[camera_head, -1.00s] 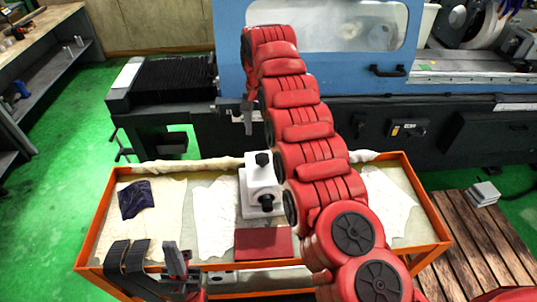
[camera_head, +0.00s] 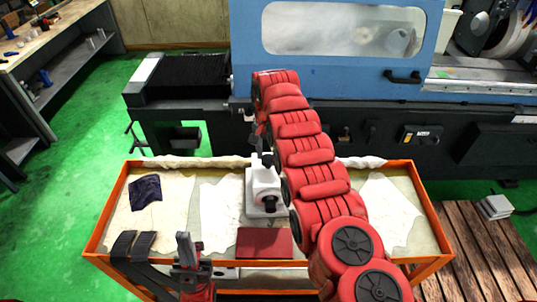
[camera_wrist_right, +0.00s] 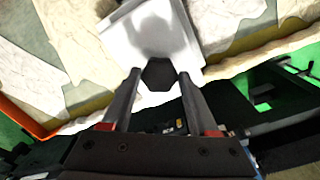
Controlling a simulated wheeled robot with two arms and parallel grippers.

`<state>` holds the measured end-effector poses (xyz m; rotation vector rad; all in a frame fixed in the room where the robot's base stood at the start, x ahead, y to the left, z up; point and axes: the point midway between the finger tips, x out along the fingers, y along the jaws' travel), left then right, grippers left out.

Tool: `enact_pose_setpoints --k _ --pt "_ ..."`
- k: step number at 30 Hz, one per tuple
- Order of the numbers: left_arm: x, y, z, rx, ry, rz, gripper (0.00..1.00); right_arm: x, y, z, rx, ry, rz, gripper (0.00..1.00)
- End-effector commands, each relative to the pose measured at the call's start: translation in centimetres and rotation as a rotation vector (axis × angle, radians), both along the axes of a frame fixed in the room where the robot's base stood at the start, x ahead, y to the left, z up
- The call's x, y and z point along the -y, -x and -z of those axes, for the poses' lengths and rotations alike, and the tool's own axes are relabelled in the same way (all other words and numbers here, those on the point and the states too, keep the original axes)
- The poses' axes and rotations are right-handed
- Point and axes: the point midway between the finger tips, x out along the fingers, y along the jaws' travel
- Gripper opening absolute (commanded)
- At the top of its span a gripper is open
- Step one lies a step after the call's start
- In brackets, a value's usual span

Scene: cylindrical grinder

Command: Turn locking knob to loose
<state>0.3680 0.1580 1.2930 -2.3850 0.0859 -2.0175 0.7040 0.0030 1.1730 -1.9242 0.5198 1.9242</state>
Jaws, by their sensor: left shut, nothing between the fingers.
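A white block-shaped fixture (camera_head: 257,186) stands on the tray cart. It has a black knob on its front (camera_head: 269,203) and a black knob on top (camera_wrist_right: 158,72). My right gripper (camera_head: 262,152) reaches down over the top of the fixture. In the right wrist view its two fingers (camera_wrist_right: 158,77) stand on either side of the top knob, with a small gap showing on each side. In the head view this knob is mostly hidden by the gripper. My left gripper (camera_head: 187,242) is shut and empty near the cart's front left edge.
The orange-rimmed cart (camera_head: 104,213) holds pale cloths, a dark blue cloth (camera_head: 145,192) and a dark red flat block (camera_head: 264,243). The blue and black grinder (camera_head: 340,65) stands behind it. A wooden pallet (camera_head: 480,240) lies at the right.

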Motion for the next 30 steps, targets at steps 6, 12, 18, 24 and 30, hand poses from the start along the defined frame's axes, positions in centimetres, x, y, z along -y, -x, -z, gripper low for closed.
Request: enact_pose_setpoints --k 6,12,18,24,30 --pt "0.0 0.0 0.0 0.000 0.000 0.000 0.00 0.0 0.0 0.0 0.000 0.000 0.000 0.19" --pt "0.0 0.0 0.1 0.000 0.000 0.000 0.00 0.0 0.0 0.0 0.001 0.001 -0.001 0.00" --pt "0.0 0.0 1.0 0.000 0.000 0.000 0.00 0.0 -0.1 0.3 0.002 0.000 -0.035 0.00" --pt "0.0 0.0 3.3 0.000 0.000 0.000 0.00 0.0 -0.1 0.5 0.004 0.000 -0.139 0.00" --pt "0.0 0.0 5.6 0.000 0.000 0.000 0.00 0.1 -0.1 0.4 0.005 0.002 -0.306 0.00"
